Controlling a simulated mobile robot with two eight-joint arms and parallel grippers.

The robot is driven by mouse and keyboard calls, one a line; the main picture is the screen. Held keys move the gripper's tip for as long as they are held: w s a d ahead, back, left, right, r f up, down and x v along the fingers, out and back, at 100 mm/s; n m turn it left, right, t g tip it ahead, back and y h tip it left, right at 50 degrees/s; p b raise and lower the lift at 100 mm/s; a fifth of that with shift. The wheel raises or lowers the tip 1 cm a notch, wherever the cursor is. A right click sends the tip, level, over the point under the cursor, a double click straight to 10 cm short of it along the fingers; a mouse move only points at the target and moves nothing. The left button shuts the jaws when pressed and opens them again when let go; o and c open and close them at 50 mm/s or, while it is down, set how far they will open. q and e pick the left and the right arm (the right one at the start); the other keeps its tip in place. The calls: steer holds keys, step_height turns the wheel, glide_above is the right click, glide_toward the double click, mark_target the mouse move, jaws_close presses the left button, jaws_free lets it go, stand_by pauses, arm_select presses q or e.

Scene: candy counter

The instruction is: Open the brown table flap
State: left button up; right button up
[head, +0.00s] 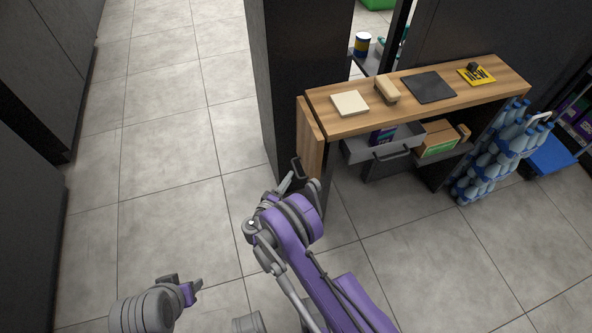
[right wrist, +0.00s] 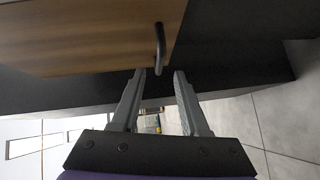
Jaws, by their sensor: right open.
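The brown table flap (head: 311,140) hangs down at the left end of the wooden counter. Its dark bar handle (head: 296,168) is near the flap's lower edge. In the right wrist view, the flap (right wrist: 85,38) fills the upper left and the curved handle (right wrist: 160,48) hangs at its right edge. My right gripper (head: 290,183) is close by the handle in the head view.
The wooden counter top (head: 330,122) carries a cream block (head: 350,103), a brush-like item (head: 387,90), a black mat (head: 429,87) and a yellow sign (head: 477,75). A grey drawer (head: 378,153) stands open below. Bottled water packs (head: 490,160) stand right. Tiled floor is clear at left.

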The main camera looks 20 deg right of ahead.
mark_target(295, 169)
steer(key=x, duration=0.6)
steer(key=shift+d, duration=0.1)
steer(key=shift+c, duration=0.3)
jaws_close()
stand_by(1.0)
